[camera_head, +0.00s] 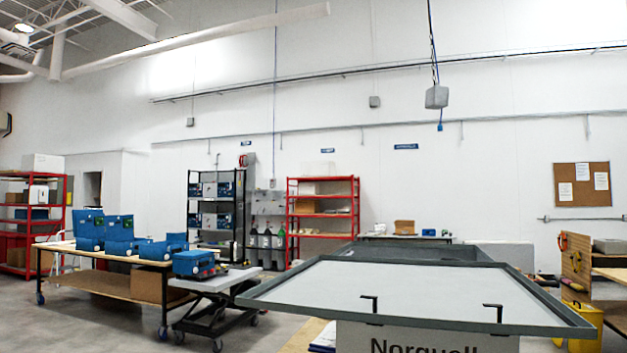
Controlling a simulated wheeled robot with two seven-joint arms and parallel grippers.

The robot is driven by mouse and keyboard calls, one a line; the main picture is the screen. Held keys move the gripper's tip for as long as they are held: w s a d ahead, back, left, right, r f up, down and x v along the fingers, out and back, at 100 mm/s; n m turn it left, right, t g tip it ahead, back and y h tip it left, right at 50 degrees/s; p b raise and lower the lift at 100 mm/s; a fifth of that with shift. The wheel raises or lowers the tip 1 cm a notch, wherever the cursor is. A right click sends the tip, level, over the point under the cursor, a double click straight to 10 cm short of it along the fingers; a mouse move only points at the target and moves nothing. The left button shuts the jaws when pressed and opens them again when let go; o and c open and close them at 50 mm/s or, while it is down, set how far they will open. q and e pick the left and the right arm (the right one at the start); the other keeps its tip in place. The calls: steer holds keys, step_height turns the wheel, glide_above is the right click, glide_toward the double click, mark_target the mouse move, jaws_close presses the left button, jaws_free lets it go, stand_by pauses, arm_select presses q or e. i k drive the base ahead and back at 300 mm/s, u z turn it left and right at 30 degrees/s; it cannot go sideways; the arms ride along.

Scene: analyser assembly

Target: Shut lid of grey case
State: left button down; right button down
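The grey case (415,250) shows as a dark grey open-topped box shape at right of centre, partly hidden behind a wide panel. This panel (415,287), likely its lid, is pale inside with a raised dark grey rim and fills the lower right foreground. It looks open, leaning toward me, apart from the case's top opening; the hinge cannot be made out. Two small black L-shaped pieces (370,302) (493,312) stand near its front edge. Neither of my grippers is in view.
A pale box front lettered "Norquell" (425,340) shows below the panel. A workbench (105,257) with blue units and a lift cart (215,285) stand at left. A yellow bin (583,322) and pegboard bench are at right. Shelves (322,215) line the wall.

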mark_target(445, 295)
steer(key=u, duration=0.7)
steer(key=i, duration=1.75)
steer(key=z, duration=0.4)
